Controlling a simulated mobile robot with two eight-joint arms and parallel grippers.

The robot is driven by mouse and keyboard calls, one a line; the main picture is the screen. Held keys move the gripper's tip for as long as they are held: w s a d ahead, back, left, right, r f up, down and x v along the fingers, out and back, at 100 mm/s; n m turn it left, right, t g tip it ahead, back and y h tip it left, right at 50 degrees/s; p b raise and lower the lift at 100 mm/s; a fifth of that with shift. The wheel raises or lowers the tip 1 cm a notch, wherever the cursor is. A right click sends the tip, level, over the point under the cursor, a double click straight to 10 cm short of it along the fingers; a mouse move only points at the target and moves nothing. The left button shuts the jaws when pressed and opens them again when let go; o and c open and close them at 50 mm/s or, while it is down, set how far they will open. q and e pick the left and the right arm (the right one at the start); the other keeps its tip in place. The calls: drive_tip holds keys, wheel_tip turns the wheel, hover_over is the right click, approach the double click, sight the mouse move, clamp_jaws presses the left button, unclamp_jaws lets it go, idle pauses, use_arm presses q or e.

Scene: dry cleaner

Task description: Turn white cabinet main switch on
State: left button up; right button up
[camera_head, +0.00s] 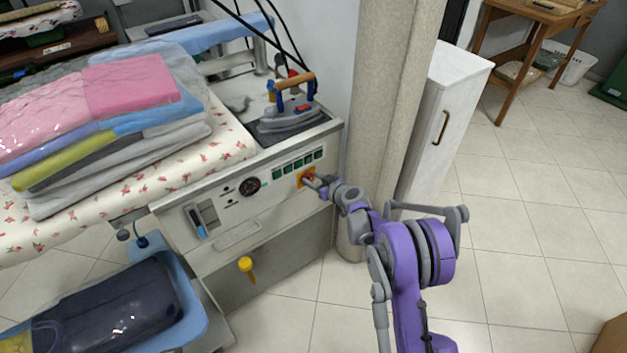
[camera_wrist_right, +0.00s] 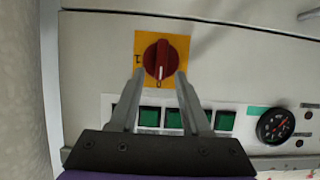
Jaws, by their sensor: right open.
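The main switch is a red rotary knob (camera_wrist_right: 160,58) on a yellow plate (camera_wrist_right: 182,43), with marks 1 at left and 0 at bottom in the right wrist view. The knob's white line points down at 0. In the head view the yellow plate (camera_head: 300,179) is on the front panel of the white ironing cabinet (camera_head: 235,238), partly hidden by my right gripper (camera_head: 314,184). In the right wrist view my right gripper (camera_wrist_right: 160,75) is open, its fingertips on either side of the knob's lower part. I cannot tell whether they touch it. My left gripper is out of view.
Green buttons (camera_wrist_right: 173,118) and a round gauge (camera_wrist_right: 275,125) are beside the switch. An iron (camera_head: 291,113) stands on top, near folded clothes (camera_head: 130,85). A pillar (camera_head: 385,110) and a narrow white cupboard (camera_head: 443,120) are close to my right arm. Tiled floor at right is clear.

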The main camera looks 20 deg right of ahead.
clamp_jaws()
